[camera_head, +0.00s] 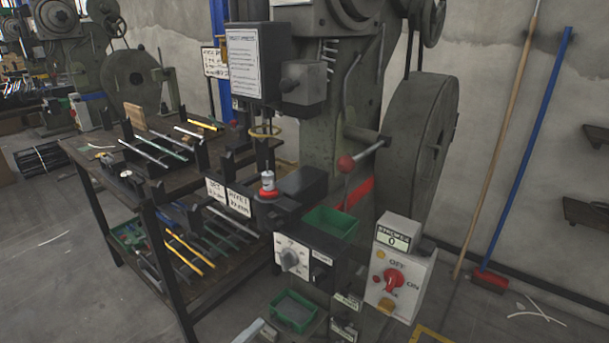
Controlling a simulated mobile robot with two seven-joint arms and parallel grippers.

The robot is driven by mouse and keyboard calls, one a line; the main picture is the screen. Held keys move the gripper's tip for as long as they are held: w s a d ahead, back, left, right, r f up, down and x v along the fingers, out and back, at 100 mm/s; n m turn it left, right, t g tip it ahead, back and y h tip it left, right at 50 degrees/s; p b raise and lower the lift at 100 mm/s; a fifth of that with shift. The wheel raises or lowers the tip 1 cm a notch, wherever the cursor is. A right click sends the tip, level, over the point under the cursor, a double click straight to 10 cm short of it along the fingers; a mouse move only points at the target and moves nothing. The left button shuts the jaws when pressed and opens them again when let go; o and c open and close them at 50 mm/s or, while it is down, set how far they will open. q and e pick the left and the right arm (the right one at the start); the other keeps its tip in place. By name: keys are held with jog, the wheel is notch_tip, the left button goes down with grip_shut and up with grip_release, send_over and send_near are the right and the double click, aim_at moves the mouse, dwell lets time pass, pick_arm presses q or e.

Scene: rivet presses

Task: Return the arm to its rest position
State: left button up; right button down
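Neither of my grippers shows in the head view. A small pale grey piece shows at the bottom edge, left of the lower green bin, and I cannot tell what it is. The rivet press (335,120) stands in the middle, with a large flywheel (415,145) on its right. A small white and red part (267,182) stands upright on the press's work point, below a yellow ring (265,131).
A dark workbench (100,155) with tools stands left of the press. A control box (400,268) with a red switch stands front right. Green bins (330,224) (293,311) sit at the press front. A broom (525,150) leans on the right wall. Floor at left is mostly clear.

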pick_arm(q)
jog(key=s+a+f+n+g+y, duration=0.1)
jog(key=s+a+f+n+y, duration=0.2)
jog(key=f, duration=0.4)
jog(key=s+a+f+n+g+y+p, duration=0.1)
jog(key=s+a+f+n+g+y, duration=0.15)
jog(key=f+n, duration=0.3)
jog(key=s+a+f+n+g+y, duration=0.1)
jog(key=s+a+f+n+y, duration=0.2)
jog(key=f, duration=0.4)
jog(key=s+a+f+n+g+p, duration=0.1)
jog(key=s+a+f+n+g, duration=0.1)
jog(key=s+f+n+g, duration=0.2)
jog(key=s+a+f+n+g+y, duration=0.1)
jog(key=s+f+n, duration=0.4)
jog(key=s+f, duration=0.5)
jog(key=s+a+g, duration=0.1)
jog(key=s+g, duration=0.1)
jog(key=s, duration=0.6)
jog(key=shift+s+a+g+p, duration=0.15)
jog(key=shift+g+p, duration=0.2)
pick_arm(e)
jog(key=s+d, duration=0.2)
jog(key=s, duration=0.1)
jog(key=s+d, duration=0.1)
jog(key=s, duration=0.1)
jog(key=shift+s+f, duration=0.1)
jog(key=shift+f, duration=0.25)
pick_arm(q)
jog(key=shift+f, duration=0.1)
